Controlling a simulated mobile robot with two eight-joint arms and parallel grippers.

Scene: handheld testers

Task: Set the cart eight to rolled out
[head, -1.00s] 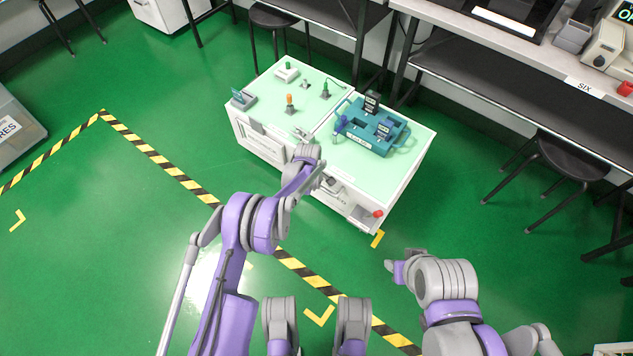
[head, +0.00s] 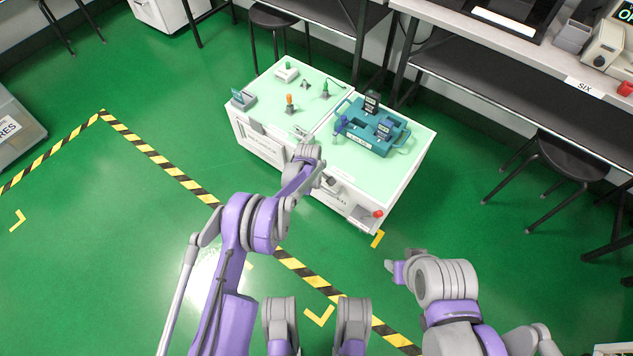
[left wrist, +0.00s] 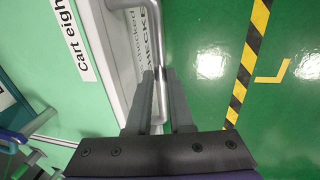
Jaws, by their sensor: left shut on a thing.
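Cart eight (head: 405,160) is white with a pale green top and stands on the green floor in the head view. Its "Cart eight" label (left wrist: 72,42) shows in the left wrist view, beside a grey bar handle (left wrist: 152,35) on the cart's side. My left gripper (left wrist: 157,92) is shut on this handle, with a finger on each side of the bar. In the head view my left gripper (head: 325,181) is at the cart's near side, partly hidden by my wrist. My right gripper (head: 392,267) is over the floor, apart from the cart; its fingers are unclear.
A teal case (head: 362,141) sits on the cart top. A pale green-topped unit (head: 270,91) with small tools adjoins on the left. Benches and a black stool (head: 570,158) stand behind and right. Striped tape (head: 160,160) crosses the open floor in front.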

